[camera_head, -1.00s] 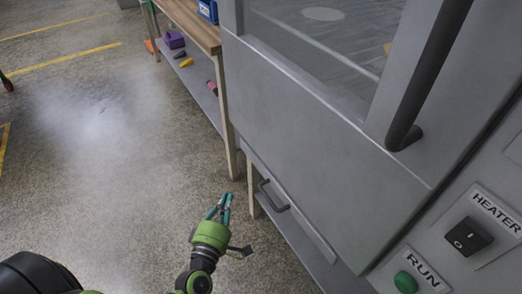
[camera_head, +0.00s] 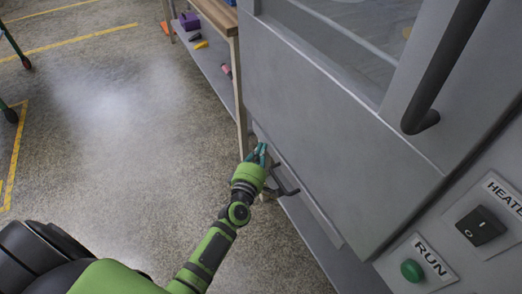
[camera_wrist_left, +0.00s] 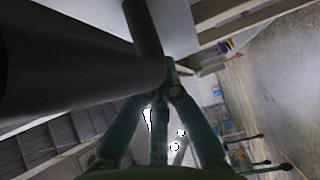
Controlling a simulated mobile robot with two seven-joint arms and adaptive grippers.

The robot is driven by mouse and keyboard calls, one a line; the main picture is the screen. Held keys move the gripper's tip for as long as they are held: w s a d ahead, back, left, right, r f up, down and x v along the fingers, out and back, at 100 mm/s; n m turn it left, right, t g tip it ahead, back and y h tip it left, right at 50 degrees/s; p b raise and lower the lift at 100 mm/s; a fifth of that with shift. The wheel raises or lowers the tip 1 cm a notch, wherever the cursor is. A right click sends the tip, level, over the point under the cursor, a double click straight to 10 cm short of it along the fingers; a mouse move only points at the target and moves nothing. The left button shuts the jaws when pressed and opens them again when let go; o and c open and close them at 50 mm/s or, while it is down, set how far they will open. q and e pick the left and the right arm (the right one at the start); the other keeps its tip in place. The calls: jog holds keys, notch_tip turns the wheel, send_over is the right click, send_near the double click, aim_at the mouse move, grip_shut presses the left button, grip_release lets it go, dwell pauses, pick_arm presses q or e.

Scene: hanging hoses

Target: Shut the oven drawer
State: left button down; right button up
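The oven (camera_head: 330,130) is a big grey box at the right in the head view. Its low drawer (camera_head: 318,218) has a dark bar handle (camera_head: 285,184); I cannot tell how far the drawer stands out. My left gripper (camera_head: 258,153), green with teal fingers, is beside the handle, at its far-left end. In the left wrist view the handle (camera_wrist_left: 75,85) looms large and dark at the left, and the finger tips (camera_wrist_left: 166,72) come together close to its corner. The gripper looks shut, with nothing seen between the tips. My right gripper is out of view.
A wooden-topped bench (camera_head: 217,14) with a lower shelf stands beyond the oven, its leg near my gripper. A dark door handle (camera_head: 445,75) sticks out above. A green RUN button (camera_head: 411,270) and a HEATER switch (camera_head: 481,226) are at the lower right.

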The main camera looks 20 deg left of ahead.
pick_arm(q)
jog(key=shift+d, duration=0.1)
jog(key=shift+w+d, duration=0.75)
jog(key=shift+w, duration=0.3)
jog(key=shift+s+a, duration=0.1)
